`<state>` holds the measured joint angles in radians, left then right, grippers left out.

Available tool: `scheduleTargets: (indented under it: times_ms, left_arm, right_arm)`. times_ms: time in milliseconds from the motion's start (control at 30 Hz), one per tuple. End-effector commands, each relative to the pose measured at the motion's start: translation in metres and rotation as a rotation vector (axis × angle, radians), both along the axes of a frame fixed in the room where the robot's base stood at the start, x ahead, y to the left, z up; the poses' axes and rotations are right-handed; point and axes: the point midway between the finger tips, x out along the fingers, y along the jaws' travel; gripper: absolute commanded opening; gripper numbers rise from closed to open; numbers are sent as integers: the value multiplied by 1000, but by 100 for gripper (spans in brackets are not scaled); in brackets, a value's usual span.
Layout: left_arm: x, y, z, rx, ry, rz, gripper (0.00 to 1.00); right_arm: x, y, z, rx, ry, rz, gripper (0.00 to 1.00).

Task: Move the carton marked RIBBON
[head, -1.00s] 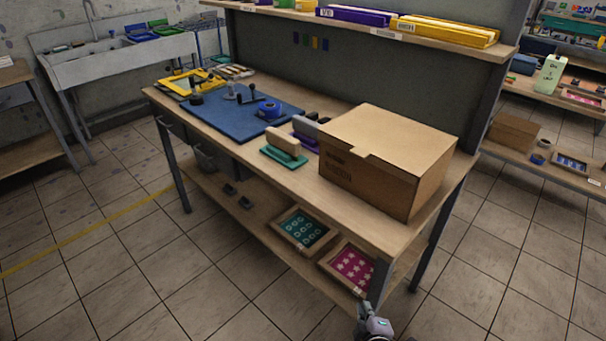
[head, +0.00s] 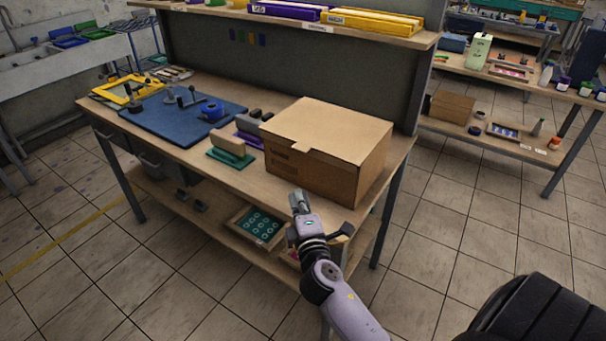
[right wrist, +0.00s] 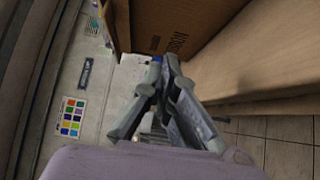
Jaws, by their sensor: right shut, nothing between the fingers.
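The closed brown cardboard carton (head: 325,150) stands upright on the right end of the wooden workbench (head: 230,183). Dark print marks its front face, too small to read in the head view. In the right wrist view the printed carton face (right wrist: 165,18) shows close ahead, its lettering only partly legible. My right gripper (head: 297,197) is shut and empty in front of the bench edge, near the carton's lower front. Its closed fingers (right wrist: 165,75) also show in the right wrist view, apart from the carton as far as I can tell. My left gripper is out of view.
A green-based block (head: 231,153) and a purple-based one stand left of the carton, near a blue mat (head: 165,122). Trays, one teal-patterned (head: 262,222), lie on the lower shelf. Another brown box (head: 453,105) is on the right rack. Open tiled floor lies in front.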

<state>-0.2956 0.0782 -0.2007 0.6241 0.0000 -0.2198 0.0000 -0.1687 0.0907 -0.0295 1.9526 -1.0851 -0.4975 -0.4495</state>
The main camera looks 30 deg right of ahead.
Motion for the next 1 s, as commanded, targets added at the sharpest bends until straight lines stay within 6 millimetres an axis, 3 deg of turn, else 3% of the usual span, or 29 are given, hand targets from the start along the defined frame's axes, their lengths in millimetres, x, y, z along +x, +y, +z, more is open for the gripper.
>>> scheduleTargets:
  times_ms: [233, 500, 1000]
  left_arm:
    - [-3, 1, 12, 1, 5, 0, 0]
    - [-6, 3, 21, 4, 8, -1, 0]
    - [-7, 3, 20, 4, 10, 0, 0]
  right_arm:
    - [48, -20, 3, 0, -1, -1, 0]
    - [58, -52, 1, 0, 1, -1, 0]
    - [61, -60, 0, -1, 0, 0, 0]
